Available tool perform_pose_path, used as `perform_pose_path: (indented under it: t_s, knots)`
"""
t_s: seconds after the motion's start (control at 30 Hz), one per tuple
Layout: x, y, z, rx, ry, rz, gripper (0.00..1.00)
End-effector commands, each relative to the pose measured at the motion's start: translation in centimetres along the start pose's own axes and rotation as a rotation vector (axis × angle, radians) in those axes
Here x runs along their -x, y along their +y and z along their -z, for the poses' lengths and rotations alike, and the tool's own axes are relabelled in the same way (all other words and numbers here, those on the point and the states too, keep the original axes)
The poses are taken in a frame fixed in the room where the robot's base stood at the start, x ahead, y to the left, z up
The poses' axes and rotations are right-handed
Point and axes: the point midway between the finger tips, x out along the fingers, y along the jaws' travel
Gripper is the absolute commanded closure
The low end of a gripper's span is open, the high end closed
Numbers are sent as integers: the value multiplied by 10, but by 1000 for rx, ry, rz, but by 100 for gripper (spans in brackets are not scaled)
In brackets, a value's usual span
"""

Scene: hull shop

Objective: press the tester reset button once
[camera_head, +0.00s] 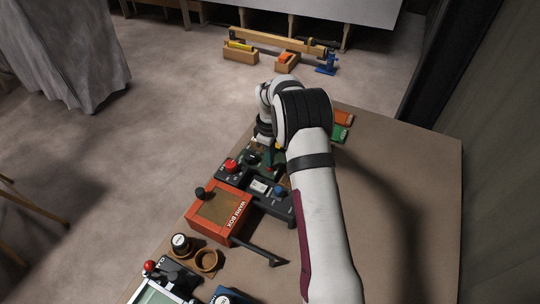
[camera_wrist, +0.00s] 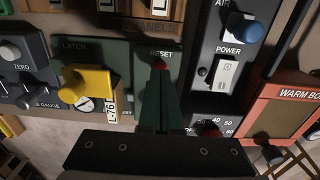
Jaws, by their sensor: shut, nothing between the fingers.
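The tester is a dark green panel (camera_wrist: 135,60) in the wrist view, marked LATCH and RESET. The red reset button (camera_wrist: 159,65) shows just below the RESET label, partly covered by the tip of my gripper (camera_wrist: 158,70). My gripper's dark green fingers are together and empty, pointing at the button. I cannot tell whether the tip touches it. In the head view my arm hides most of the tester.
Right of the tester stands a dark panel with a blue AIR knob (camera_wrist: 243,27) and a white POWER switch (camera_wrist: 226,74). An orange WARM BOX (camera_head: 216,216) lies beyond. A grey ZERO gauge box (camera_wrist: 22,62) is at left. The bench's right side (camera_head: 420,180) is clear.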

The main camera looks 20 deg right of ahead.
Motion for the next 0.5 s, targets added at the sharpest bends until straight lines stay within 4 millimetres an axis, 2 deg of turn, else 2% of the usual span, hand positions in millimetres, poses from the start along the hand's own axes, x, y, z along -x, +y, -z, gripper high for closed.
perform_pose_path:
  t_s: [0.5]
  knots:
    - [-11,0,0,1,0,1,100]
